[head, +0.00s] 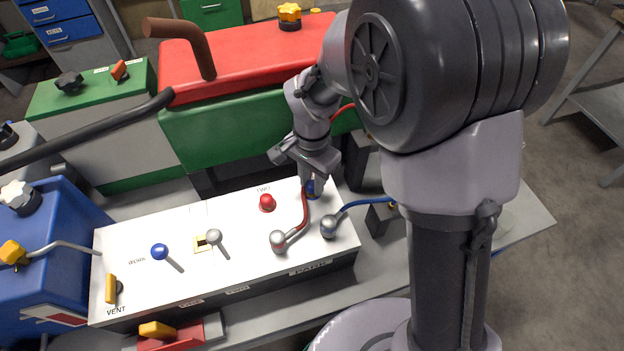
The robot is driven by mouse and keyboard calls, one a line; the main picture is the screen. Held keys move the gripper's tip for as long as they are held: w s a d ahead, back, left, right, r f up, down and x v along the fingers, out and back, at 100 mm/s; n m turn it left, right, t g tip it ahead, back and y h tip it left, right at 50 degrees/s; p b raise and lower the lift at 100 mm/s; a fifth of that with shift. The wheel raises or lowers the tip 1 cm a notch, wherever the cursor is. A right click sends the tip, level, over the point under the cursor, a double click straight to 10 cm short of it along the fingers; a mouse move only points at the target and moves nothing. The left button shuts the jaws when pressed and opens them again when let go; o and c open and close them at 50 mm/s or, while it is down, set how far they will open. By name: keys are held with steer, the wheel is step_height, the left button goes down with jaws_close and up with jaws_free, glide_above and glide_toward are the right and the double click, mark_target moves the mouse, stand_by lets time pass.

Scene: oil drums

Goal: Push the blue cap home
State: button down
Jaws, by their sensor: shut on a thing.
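My gripper (313,182) points down at the back right part of the white control panel (120,238).
A blue-knobbed lever (159,251) stands further left. A green-and-red tank (240,130) stands behind the panel.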

steer(key=shift+f+b, duration=0.3)
steer(key=shift+f, duration=0.15)
steer(key=c, duration=1)
jaws_free()
steer(key=shift+c, duration=0.2)
steer(key=shift+r, duration=0.1)
step_height(320, 180, up, 17)
steer(key=p, duration=0.7)
steer(key=s+d+r+n+t+y, duration=0.1)
steer(key=s+d+r+n+t, duration=0.1)
steer(key=s, duration=0.6)
steer(key=s+d+r+n+t+y+b, duration=0.1)
steer(key=s+d+r+t, duration=0.2)
steer(key=s, duration=0.6)
steer(key=d+r, duration=0.2)
steer(key=d, duration=0.1)
steer(key=shift+d+r+n+t+b, duration=0.25)
steer(key=shift+r+n+t+b, duration=0.05)
steer(key=shift+r+n+t, duration=0.1)
